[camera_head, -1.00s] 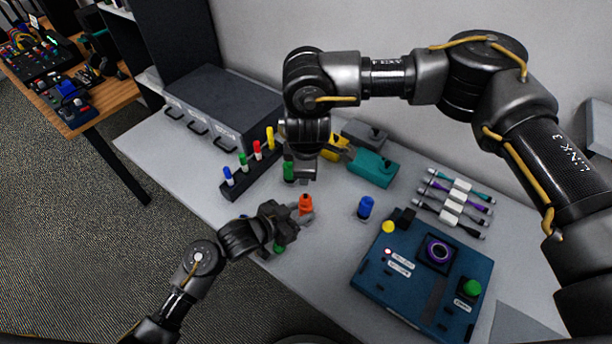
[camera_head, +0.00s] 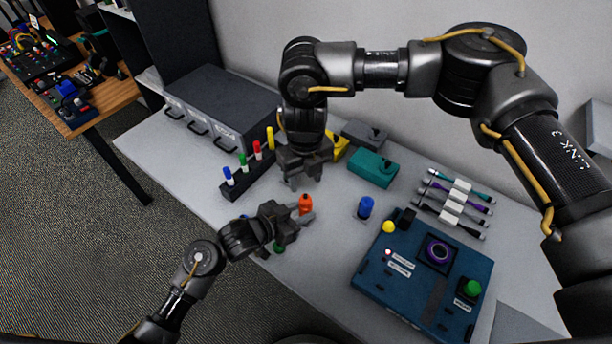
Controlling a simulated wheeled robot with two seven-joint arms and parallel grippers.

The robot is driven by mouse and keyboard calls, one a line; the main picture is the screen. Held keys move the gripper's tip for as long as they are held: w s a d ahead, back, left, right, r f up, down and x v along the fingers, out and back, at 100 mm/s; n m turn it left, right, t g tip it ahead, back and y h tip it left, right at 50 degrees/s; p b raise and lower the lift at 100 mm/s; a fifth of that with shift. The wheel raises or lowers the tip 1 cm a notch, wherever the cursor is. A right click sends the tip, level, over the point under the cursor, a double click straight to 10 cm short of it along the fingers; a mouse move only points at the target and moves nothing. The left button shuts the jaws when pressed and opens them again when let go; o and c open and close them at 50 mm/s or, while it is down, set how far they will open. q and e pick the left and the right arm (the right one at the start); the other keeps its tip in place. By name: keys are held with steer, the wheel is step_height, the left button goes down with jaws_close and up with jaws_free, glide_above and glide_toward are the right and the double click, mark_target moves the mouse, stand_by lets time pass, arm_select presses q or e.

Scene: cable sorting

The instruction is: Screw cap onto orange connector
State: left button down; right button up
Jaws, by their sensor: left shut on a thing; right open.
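The orange connector (camera_head: 305,204) stands upright over the table, with a small dark tip on top. My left gripper (camera_head: 302,213) comes in from the lower left and is shut on the orange connector. My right gripper (camera_head: 304,181) hangs pointing down just above and slightly left of the orange connector, with its jaws open and apart from it. I cannot make out a separate cap; the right gripper hides the table behind it.
A blue connector (camera_head: 366,207) stands to the right, near a blue panel box (camera_head: 400,305). A rack (camera_head: 236,188) with several coloured markers stands left of the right gripper. A teal box (camera_head: 373,168) and bundled cables (camera_head: 456,196) lie further right. Green and blue pieces sit behind the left gripper.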

mark_target(306, 196)
steer(key=shift+n, duration=0.4)
steer(key=shift+f, duration=0.15)
steer(key=shift+f, duration=3.9)
